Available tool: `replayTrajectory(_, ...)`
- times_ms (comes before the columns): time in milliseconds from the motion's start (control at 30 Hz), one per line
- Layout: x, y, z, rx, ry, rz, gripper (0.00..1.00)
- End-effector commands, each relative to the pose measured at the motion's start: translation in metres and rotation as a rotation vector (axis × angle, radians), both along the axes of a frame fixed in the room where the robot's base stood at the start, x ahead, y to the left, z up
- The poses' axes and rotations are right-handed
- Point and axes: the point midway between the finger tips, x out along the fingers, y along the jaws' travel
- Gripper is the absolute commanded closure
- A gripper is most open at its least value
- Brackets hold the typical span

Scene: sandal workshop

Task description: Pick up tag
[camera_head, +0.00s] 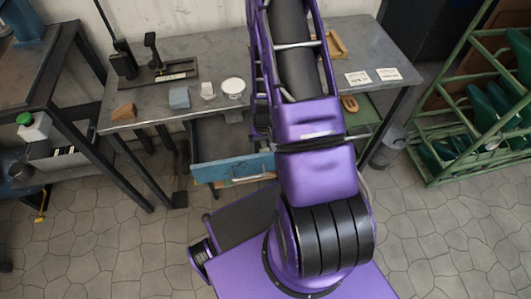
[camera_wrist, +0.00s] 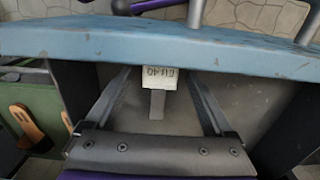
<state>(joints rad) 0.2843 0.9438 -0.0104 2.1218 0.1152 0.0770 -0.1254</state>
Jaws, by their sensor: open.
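A small white tag (camera_wrist: 159,77) with dark lettering, upside down in the wrist view, shows inside the open drawer. A grey strip (camera_wrist: 157,104) runs from it toward my gripper. My gripper (camera_wrist: 160,82) is open, with one dark finger on each side of the tag and visible gaps between. I cannot tell how high the fingertips are above it. In the head view my arm hides the gripper and this tag. Two white cards, one at the left (camera_head: 358,78) and one at the right (camera_head: 388,74), lie on the workbench's right end.
The blue drawer front (camera_wrist: 160,45) crosses close beyond the fingertips; it also shows in the head view (camera_head: 232,168). The workbench (camera_head: 300,75) holds a grey block (camera_head: 179,98), a brown wedge (camera_head: 124,112) and a round white item (camera_head: 233,86). A green rack (camera_head: 450,135) stands right.

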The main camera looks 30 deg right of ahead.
Motion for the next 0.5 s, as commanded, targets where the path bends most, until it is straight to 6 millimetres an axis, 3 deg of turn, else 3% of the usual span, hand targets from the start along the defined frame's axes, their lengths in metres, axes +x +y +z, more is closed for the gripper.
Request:
replayTrajectory(67,0.0002,-0.0001,0.0004,0.000,0.000,0.000,0.12)
replayTrajectory(500,0.0001,-0.0001,0.0006,0.000,0.000,0.000,0.90)
